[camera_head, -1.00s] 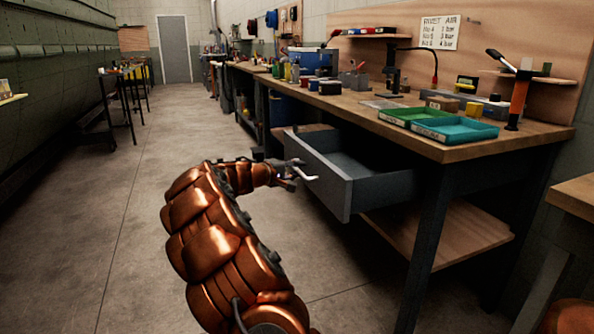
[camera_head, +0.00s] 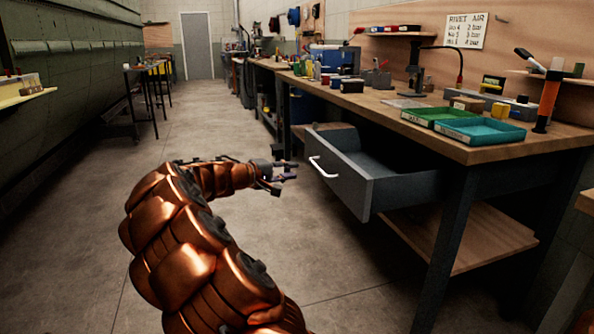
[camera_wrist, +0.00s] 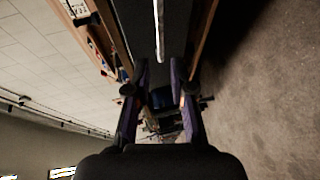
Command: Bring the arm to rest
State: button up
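My copper-coloured arm reaches forward in the head view. My gripper (camera_head: 285,175) is left of the open drawer's front, apart from its white handle (camera_head: 322,167). The grey drawer (camera_head: 350,185) is pulled out from under the workbench and looks empty in the part I can see. In the wrist view my gripper (camera_wrist: 160,92) has its two fingers spread with a gap between them and nothing held. The drawer handle shows as a pale bar (camera_wrist: 158,30) beyond the fingertips.
The workbench (camera_head: 480,152) holds a green tray (camera_head: 432,115), a teal tray (camera_head: 480,131) and several tools. A lower wooden shelf (camera_head: 470,240) is under it. The floor aisle (camera_head: 190,120) is clear. A yellow ledge (camera_head: 25,97) and dark stands (camera_head: 150,85) line the left.

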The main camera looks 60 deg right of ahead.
jog(key=shift+a, duration=0.15)
dwell(0.5)
jog(key=s+a+r+m+y+p, duration=0.1)
jog(key=s+a+r+y+p, duration=0.4)
jog(key=a+r+p, duration=0.85)
jog(key=s+a+r+n+t+y+p, duration=0.1)
jog(key=s+a+p, duration=0.4)
jog(key=a, duration=0.8)
jog(key=s+a+r+n+t+y+p, duration=0.1)
jog(key=s+a+r+n+y+p, duration=0.2)
jog(key=a+p, duration=0.8)
jog(key=s+a+r+n+t+y+p, duration=0.1)
jog(key=s+a+r+y+p, duration=0.4)
jog(key=a, duration=1.2)
jog(key=s+n+p, duration=0.1)
jog(key=s+p, duration=0.1)
jog(key=p, duration=0.1)
jog(key=shift+r+t+y+p, duration=0.3)
jog(key=shift+r+y+p, duration=0.05)
jog(key=shift+y+p, duration=0.05)
jog(key=shift+d, duration=0.2)
